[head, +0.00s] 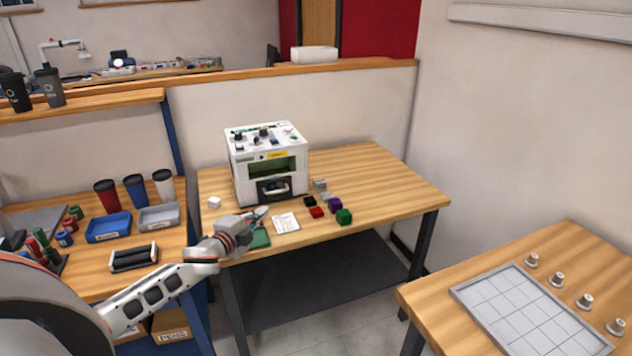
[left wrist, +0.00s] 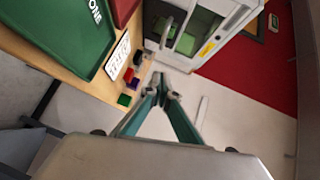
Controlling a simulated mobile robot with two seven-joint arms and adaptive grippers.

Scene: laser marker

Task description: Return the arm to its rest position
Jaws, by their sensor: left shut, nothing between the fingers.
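My left gripper (head: 259,214) reaches in from the lower left in the head view and hovers at the front edge of the middle table, just before the white laser marker (head: 268,165). In the left wrist view its fingers (left wrist: 163,84) meet at the tips, with nothing between them. The marker's window shows something green inside. My right gripper is in neither view.
Several small coloured blocks, including a green one (head: 344,217), and a white card (head: 286,223) lie on the middle table (head: 395,185). Cups and bins, including a blue bin (head: 108,228), stand on the left table. A grey grid tray (head: 525,312) lies on the right table.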

